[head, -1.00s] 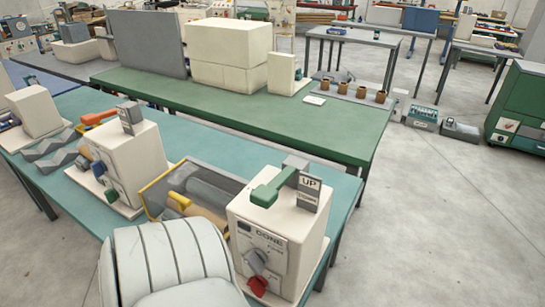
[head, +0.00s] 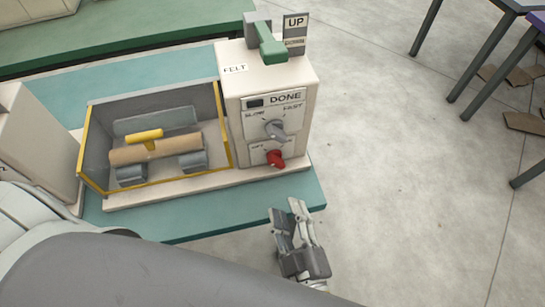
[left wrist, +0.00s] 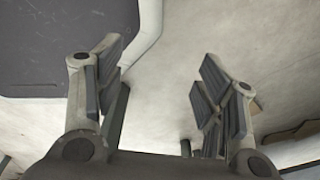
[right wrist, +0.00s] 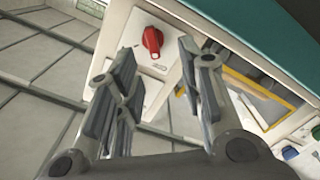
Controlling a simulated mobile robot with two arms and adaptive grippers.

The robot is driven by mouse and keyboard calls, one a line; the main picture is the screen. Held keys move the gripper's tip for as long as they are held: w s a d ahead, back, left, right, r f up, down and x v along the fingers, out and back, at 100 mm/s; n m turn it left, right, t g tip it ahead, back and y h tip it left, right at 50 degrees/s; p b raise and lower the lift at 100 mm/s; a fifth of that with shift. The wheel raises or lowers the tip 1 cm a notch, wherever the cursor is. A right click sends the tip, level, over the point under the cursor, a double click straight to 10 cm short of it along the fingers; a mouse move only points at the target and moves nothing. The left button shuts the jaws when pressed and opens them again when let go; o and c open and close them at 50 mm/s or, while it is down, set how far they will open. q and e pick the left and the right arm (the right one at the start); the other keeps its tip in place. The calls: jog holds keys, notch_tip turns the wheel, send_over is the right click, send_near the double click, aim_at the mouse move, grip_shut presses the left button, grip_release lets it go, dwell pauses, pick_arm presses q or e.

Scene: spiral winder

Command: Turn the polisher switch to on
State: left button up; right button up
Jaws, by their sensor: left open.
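The polisher (head: 268,80) is a cream box on a teal table, with a panel marked DONE and a FELT label. The red switch (head: 275,158) sits low on its front panel, and a grey SLOW/FAST knob (head: 276,129) is above it. The switch's exact setting is too small to read. The red switch also shows in the right wrist view (right wrist: 152,42), ahead of the fingertips. My right gripper (head: 293,215) is open and empty, in front of and below the switch, not touching it. My left gripper (left wrist: 155,82) is open and empty.
A yellow-rimmed tray (head: 84,150) with rollers adjoins the polisher on the left. A green lever (head: 271,45) and an UP sign (head: 296,32) stand on top. Another cream machine (head: 35,135) is at left. Open floor (head: 410,170) lies to the right.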

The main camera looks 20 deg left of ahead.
aim_at(276, 166)
jog(key=x, duration=0.3)
jog(key=r+x, duration=0.1)
jog(key=x, duration=0.2)
jog(key=r+p+x, duration=0.1)
jog(key=x, duration=0.3)
jog(key=shift+w, duration=0.15)
jog(key=shift+w+a, duration=0.2)
jog(key=shift+w, duration=0.05)
pick_arm(q)
jog(key=shift+d+r, duration=0.2)
jog(key=shift+r, duration=0.3)
pick_arm(e)
grip_shut()
